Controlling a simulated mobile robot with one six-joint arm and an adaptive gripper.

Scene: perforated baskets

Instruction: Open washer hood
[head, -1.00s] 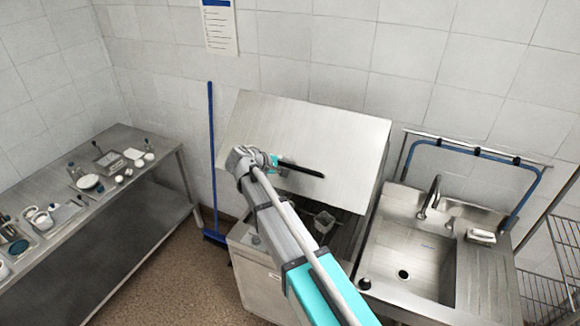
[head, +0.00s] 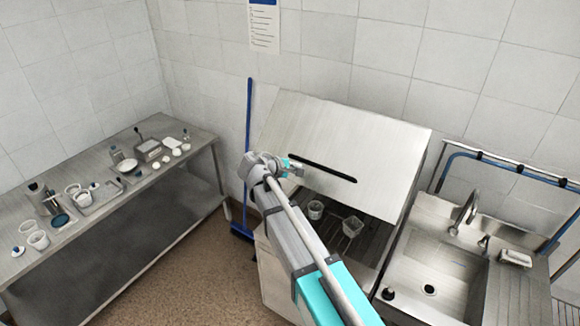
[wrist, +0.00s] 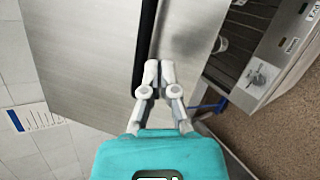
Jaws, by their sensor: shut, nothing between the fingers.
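The washer hood (head: 350,135) is a large grey metal cover, raised and tilted above the washer (head: 278,275), with the inside open below it. Its long black handle (head: 323,168) runs across the front face and also shows in the wrist view (wrist: 147,35). My gripper (head: 299,171) is at the left end of the handle in the head view, just below it. In the wrist view, my gripper's fingertips (wrist: 160,66) are together beside the handle, with nothing between them. I cannot tell whether they touch it.
Two small perforated baskets (head: 315,210) (head: 352,226) sit inside the washer. A sink (head: 440,275) with a tap stands at the right. A metal table (head: 120,195) with dishes is at the left. A blue broom (head: 248,150) leans against the wall. The floor between table and washer is clear.

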